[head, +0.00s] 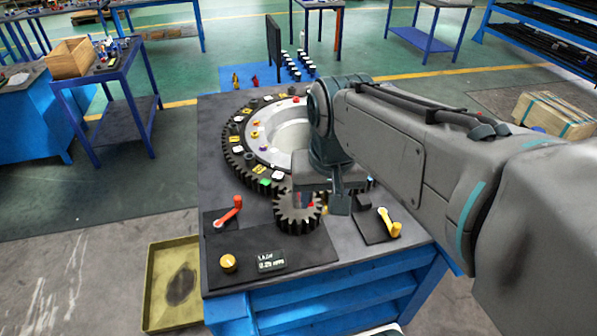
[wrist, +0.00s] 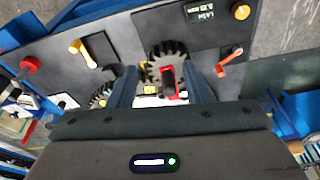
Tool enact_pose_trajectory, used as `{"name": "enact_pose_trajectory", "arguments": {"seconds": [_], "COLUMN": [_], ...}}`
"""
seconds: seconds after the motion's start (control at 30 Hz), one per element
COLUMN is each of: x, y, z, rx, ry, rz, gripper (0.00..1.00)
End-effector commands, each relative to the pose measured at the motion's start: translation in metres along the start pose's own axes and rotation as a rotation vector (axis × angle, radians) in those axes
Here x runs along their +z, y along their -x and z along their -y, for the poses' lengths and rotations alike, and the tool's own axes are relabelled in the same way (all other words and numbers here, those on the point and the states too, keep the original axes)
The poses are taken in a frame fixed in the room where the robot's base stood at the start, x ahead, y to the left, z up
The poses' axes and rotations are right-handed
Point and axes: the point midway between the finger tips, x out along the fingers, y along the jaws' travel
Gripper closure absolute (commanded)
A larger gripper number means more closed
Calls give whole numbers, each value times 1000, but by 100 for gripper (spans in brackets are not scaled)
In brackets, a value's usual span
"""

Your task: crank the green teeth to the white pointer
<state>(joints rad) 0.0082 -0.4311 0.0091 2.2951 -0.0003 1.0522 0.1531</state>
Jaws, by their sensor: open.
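The large dark toothed ring (head: 229,160) lies on the stand, with small coloured pieces around its rim, including green patches (head: 264,182) and white ones. I cannot tell which white piece is the pointer. A dark pinion gear (head: 297,222) sits at the ring's near edge; it also shows in the wrist view (wrist: 168,52). A red crank (head: 231,211) is left of the pinion and a yellow crank (head: 389,224) is right of it. My gripper (head: 322,203) is open above the pinion; its fingers (wrist: 163,90) stand apart, with a small red part between them. My arm hides the ring's right side.
An orange knob (head: 228,263) and a small display (head: 271,262) are on the front panel. A yellow tray (head: 157,310) lies on the floor at left. A side table (head: 118,75) stands behind it. A dark upright panel (head: 273,45) rises behind the stand.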

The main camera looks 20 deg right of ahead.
Motion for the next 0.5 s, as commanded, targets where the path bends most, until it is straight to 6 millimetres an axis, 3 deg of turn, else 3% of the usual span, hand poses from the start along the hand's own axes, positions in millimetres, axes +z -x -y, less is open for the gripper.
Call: {"name": "enact_pose_trajectory", "arguments": {"seconds": [0.03, 0.2, 0.33, 0.5], "x": [-17, -66, -93, -113], "y": [4, 23, 32, 38], "z": [2, 8, 11, 13], "rx": [5, 32, 55, 75], "ry": [-48, -228, -339, -419], "rz": [27, 115, 169, 207], "gripper": [55, 55, 55, 55]}}
